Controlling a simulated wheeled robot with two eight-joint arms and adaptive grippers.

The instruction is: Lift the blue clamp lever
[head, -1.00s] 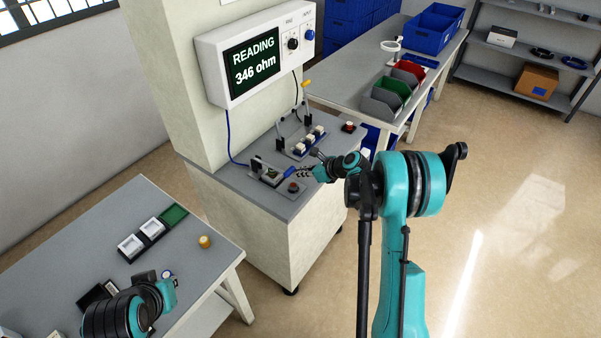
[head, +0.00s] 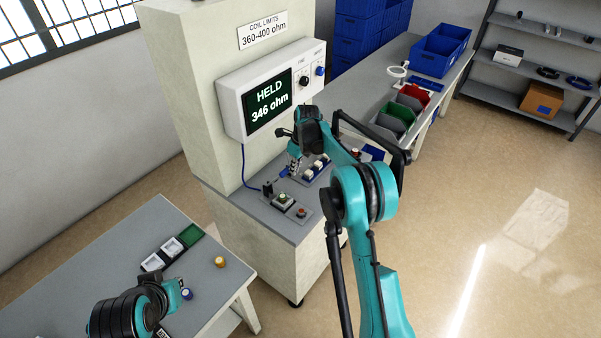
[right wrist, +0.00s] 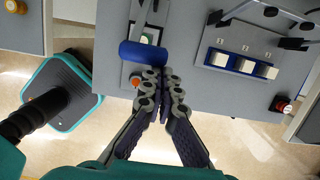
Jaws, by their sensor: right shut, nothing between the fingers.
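The blue clamp lever (head: 284,172) is tilted up above its clamp fixture (head: 284,199) on the grey bench top. In the right wrist view its blue handle (right wrist: 143,54) lies across, just beyond the fingertips. A part with a green top sits in the fixture, partly hidden by the handle in that view. My right gripper (head: 295,167) is shut and empty beside the handle; in the wrist view its fingertips (right wrist: 160,72) are at the handle's near edge. I cannot tell whether they touch. My left arm is over the left table; its fingers are not clear.
The meter (head: 268,97) reads "HELD 346 ohm". A red button (right wrist: 137,82) is beside the fixture. A rack with several white-topped blocks (right wrist: 243,63) stands to the right. The left table holds white trays (head: 172,246), a green tray (head: 190,234) and a yellow part (head: 219,262).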

